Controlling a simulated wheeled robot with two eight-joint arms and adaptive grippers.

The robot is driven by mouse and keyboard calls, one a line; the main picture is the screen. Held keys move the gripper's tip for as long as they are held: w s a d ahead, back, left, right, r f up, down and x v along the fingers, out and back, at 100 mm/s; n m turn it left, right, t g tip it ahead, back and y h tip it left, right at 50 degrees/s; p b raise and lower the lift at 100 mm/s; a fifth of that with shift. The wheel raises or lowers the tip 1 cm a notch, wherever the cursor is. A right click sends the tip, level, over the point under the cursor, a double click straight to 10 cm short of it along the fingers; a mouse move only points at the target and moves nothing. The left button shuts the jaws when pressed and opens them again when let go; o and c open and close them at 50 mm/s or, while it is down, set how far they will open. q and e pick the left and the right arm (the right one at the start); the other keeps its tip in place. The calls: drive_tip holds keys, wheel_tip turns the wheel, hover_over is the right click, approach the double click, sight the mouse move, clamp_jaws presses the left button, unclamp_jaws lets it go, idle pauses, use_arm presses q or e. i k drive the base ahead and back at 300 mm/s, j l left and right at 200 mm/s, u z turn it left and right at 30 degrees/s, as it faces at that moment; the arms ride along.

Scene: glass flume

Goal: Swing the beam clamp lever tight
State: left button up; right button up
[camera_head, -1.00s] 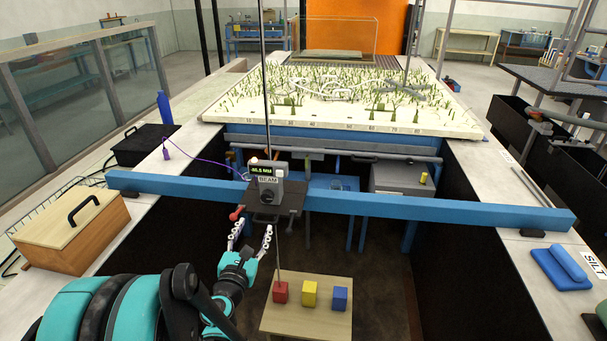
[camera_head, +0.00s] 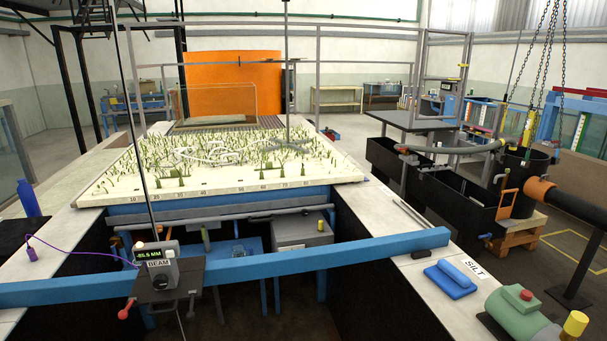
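A blue beam (camera_head: 330,257) lies across the flume, sloping up to the right in the head view. A lever with a red knob (camera_head: 123,313) sticks out to the lower left. A thin rod hangs below the plate. A small pale upright piece shows beside the rod, too small to identify. Neither gripper can be made out, and the area below the clamp is cut off by the picture edge.
A purple cable (camera_head: 80,251) runs to the gauge. A blue bottle (camera_head: 29,199) stands on the left ledge. A blue block (camera_head: 450,279), a SILT label (camera_head: 474,268) and a green motor-like unit (camera_head: 522,312) are at right. The planted bed (camera_head: 230,165) lies behind the beam.

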sight(123, 315)
drive_tip(key=k+j+u, duration=0.2)
drive_tip(key=u, duration=0.3)
drive_tip(key=k+j+u, duration=0.15)
drive_tip(key=j+u, duration=0.15)
drive_tip(key=u, duration=0.15)
